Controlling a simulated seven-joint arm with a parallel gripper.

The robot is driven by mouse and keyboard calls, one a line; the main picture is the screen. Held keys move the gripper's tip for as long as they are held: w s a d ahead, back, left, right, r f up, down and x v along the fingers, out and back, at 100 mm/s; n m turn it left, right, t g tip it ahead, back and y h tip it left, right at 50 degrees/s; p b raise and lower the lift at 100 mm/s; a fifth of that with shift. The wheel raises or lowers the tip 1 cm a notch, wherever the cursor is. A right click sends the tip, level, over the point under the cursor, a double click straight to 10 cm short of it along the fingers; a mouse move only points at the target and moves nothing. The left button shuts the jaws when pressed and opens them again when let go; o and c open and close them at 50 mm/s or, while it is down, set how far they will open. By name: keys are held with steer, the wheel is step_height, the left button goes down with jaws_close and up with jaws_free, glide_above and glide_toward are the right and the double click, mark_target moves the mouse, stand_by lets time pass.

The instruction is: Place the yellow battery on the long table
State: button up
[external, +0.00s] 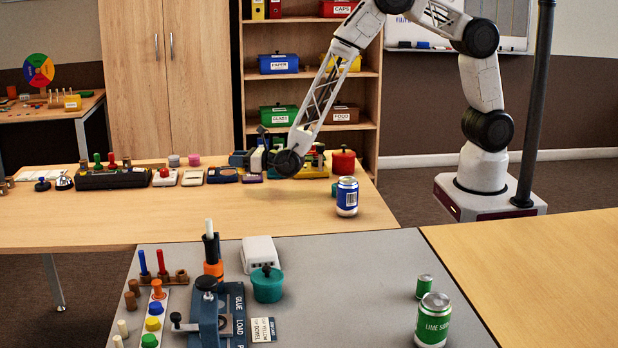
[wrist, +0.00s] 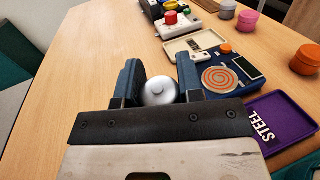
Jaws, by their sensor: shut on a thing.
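My gripper (external: 241,159) is low over the back part of the long wooden table (external: 200,222). The long table's bare top (wrist: 70,85) lies below and beyond the fingers. I cannot tell whether the held thing touches the table. In the external view it is not distinguishable.
A blue can (external: 347,198) and a red pot (external: 343,162) stand at the table's right end. A blue spiral device (wrist: 222,75) and a purple STEEL tray (wrist: 282,118) lie right of the fingers. Bare wood lies to the left. A grey table (external: 340,290) stands in front.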

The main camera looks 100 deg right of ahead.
steer(key=shift+a, duration=0.1)
steer(key=s+a+n+y, duration=0.1)
steer(key=s+a+y, duration=0.15)
steer(key=a, duration=1.35)
steer(key=s+a+n+y, duration=0.2)
steer(key=s+a, duration=0.2)
steer(key=a, duration=1.3)
steer(key=s+a+n+y, duration=0.1)
steer(key=s+a, duration=0.8)
steer(key=a, duration=0.3)
steer(key=s+a+n+y, duration=0.1)
steer(key=s+a+y, duration=0.1)
steer(key=s+a, duration=0.6)
steer(key=a+f, duration=0.1)
steer(key=a, duration=0.4)
steer(key=shift+s+a+t, duration=0.25)
steer(key=shift+s+t, duration=0.05)
steer(key=shift+s, duration=0.1)
steer(key=shift+w+a+y, duration=0.1)
steer(key=shift+y, duration=0.15)
steer(key=w+a, duration=0.3)
steer(key=w, duration=0.1)
steer(key=w+a+f, duration=0.1)
steer(key=w+a, duration=0.6)
steer(key=w, duration=0.1)
steer(key=shift+a+f, duration=0.15)
steer(key=shift+a, duration=0.05)
